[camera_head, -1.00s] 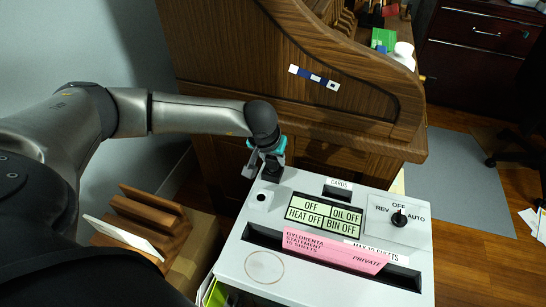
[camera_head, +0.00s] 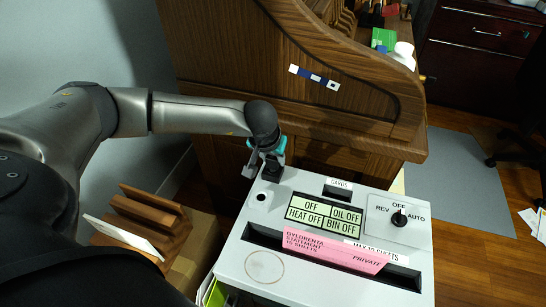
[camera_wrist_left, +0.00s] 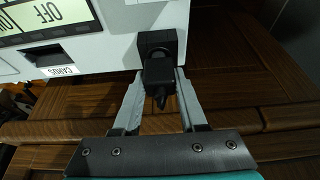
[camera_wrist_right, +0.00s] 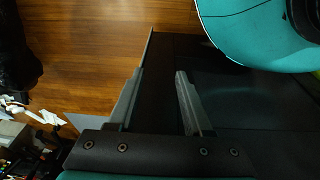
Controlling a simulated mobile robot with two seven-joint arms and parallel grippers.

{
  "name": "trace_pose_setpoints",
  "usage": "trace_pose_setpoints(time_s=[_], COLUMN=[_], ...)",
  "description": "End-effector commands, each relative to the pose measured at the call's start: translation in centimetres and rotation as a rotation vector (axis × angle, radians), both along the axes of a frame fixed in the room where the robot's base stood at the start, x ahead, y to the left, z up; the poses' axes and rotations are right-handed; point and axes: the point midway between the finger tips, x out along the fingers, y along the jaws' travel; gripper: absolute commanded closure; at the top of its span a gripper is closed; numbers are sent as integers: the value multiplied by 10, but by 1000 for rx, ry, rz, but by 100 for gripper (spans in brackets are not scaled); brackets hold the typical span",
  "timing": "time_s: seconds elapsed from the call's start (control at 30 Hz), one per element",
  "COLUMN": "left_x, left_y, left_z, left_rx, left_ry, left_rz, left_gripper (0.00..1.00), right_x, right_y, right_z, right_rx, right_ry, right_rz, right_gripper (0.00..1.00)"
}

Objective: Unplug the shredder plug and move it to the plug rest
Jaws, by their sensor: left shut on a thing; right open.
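The black shredder plug (camera_wrist_left: 159,74) shows in the left wrist view, up against a black block (camera_wrist_left: 156,41) at the edge of the white shredder. My left gripper (camera_wrist_left: 160,88) has its two grey fingers on either side of the plug and is shut on it. In the head view my left gripper (camera_head: 263,167) points down at the shredder's back left corner, and the plug is mostly hidden. The shredder (camera_head: 233,262) has a small dark hole (camera_head: 262,196) near that corner; I cannot tell whether this is the plug rest. My right gripper (camera_wrist_right: 157,100) is open and empty.
A pink sheet (camera_head: 335,251) stands in the shredder's slot. A mode knob (camera_head: 399,219) is at its right. A wooden rack (camera_head: 150,220) stands to the left. A wooden desk (camera_head: 280,110) rises just behind the shredder, close to my left gripper.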

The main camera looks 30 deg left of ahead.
Motion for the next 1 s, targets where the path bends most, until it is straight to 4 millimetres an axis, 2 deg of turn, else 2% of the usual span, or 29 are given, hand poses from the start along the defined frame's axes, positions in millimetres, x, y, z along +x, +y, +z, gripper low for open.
trace_pose_setpoints(time_s=[0.33, 0.8, 1.0], left_x=[0, 0, 0], left_y=[0, 0, 0], left_z=[4, 41, 43], left_rx=[0, 0, 0], left_ry=[-1, -1, 0], left_rz=[0, 0, 0], left_gripper=[100, 100, 100], right_x=[0, 0, 0], right_y=[0, 0, 0], right_z=[3, 33, 34], right_rx=[0, 0, 0], right_ry=[0, 0, 0], right_rz=[0, 0, 0], right_gripper=[50, 50, 50])
